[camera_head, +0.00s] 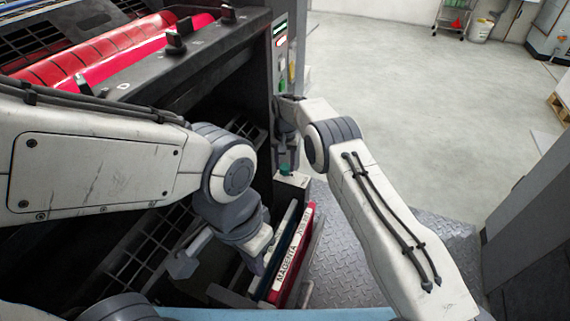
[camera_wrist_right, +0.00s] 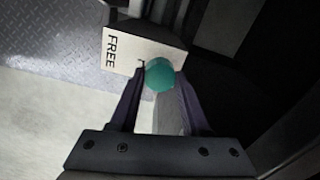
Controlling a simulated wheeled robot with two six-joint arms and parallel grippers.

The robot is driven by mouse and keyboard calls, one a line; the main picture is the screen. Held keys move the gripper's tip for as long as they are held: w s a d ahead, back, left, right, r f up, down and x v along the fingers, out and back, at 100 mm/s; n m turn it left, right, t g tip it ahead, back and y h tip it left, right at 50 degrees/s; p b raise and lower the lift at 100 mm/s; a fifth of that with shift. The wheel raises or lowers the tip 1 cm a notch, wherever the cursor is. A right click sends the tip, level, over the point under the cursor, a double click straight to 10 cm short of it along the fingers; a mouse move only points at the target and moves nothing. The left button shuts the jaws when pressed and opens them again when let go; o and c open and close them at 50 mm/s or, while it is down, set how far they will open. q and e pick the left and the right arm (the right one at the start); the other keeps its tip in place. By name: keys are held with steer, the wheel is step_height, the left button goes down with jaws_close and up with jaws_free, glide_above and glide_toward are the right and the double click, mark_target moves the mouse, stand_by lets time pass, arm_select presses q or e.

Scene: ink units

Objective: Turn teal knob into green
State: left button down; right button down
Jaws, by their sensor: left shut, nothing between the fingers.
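The teal knob (camera_head: 286,170) sits on top of a small pale box (camera_head: 296,182) near the middle of the head view. In the right wrist view the round teal knob (camera_wrist_right: 159,76) lies between my right fingertips (camera_wrist_right: 158,82), with a gap visible beside it. The box (camera_wrist_right: 122,52) behind it bears the word "FREE"; part of its label is hidden by the knob. My right gripper (camera_head: 287,150) points down over the knob in the head view and is open. My left gripper (camera_head: 257,266) is shut and empty, low beside the magenta unit.
A unit labelled "MAGENTA" (camera_head: 291,258) with a red side stands below the box. The dark press frame (camera_head: 215,75) with red rollers (camera_head: 100,60) fills the upper left. A panel with green and red lights (camera_head: 280,35) is on its post. Open floor (camera_head: 400,80) lies to the right.

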steer(key=shift+n, duration=0.4)
steer(key=n, duration=0.2)
steer(key=shift+n, duration=0.4)
steer(key=n, duration=0.3)
steer(key=shift+n+p, duration=0.3)
steer(key=shift+n, duration=0.1)
steer(key=n, duration=0.4)
steer(key=shift+n, duration=1.8)
steer(key=shift+c, duration=1.8)
jaws_free()
